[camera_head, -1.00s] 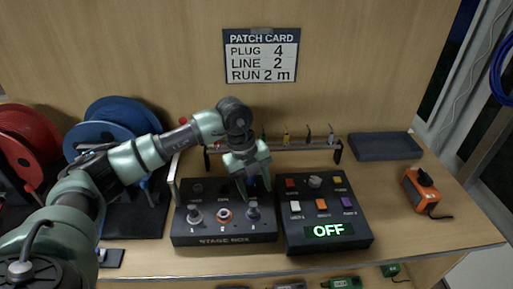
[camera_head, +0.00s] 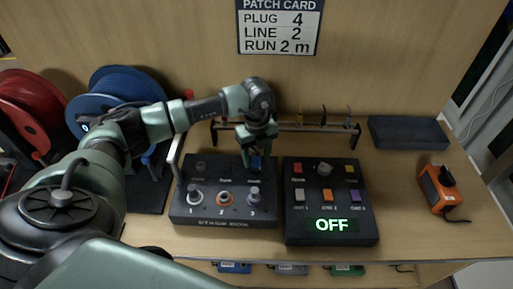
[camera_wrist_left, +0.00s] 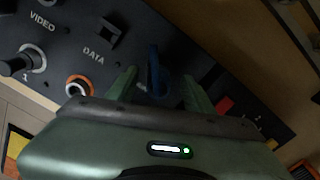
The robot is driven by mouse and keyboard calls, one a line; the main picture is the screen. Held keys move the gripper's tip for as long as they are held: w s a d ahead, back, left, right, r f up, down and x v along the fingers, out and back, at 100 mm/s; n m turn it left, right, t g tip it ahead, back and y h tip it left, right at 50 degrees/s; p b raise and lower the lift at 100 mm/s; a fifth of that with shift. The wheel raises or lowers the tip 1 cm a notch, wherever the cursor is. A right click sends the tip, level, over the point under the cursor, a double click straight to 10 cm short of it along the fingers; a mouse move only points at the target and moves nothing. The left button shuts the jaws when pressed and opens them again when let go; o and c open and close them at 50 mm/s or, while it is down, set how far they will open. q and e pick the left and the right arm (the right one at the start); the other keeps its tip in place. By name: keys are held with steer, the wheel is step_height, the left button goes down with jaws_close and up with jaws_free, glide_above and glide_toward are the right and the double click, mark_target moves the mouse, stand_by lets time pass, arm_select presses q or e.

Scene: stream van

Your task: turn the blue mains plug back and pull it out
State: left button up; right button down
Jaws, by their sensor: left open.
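The blue mains plug (camera_head: 257,163) stands in the back right socket of the black stage box (camera_head: 222,225). It also shows in the left wrist view (camera_wrist_left: 154,72) as an upright blue grip. My left gripper (camera_head: 255,160) comes down from above at the plug. In the left wrist view its two green fingers (camera_wrist_left: 160,86) stand on either side of the blue plug, open, with gaps visible. The plug's lower part is partly hidden by my gripper. My right gripper is not in view.
A switch box (camera_head: 330,241) reading OFF stands just right of the stage box. Behind is a rack (camera_head: 305,127) with small coloured items. Cable reels (camera_head: 112,92) stand left, an orange device (camera_head: 440,187) right. A patch card (camera_head: 279,27) hangs on the wall.

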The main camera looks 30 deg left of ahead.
arm_select(q)
steer(key=shift+s, duration=0.1)
jaws_close()
steer(key=c, duration=0.9)
jaws_free()
steer(key=shift+c, duration=0.2)
jaws_close()
steer(key=shift+m, duration=0.4)
steer(key=shift+m+b, duration=0.5)
steer(key=shift+m, duration=0.8)
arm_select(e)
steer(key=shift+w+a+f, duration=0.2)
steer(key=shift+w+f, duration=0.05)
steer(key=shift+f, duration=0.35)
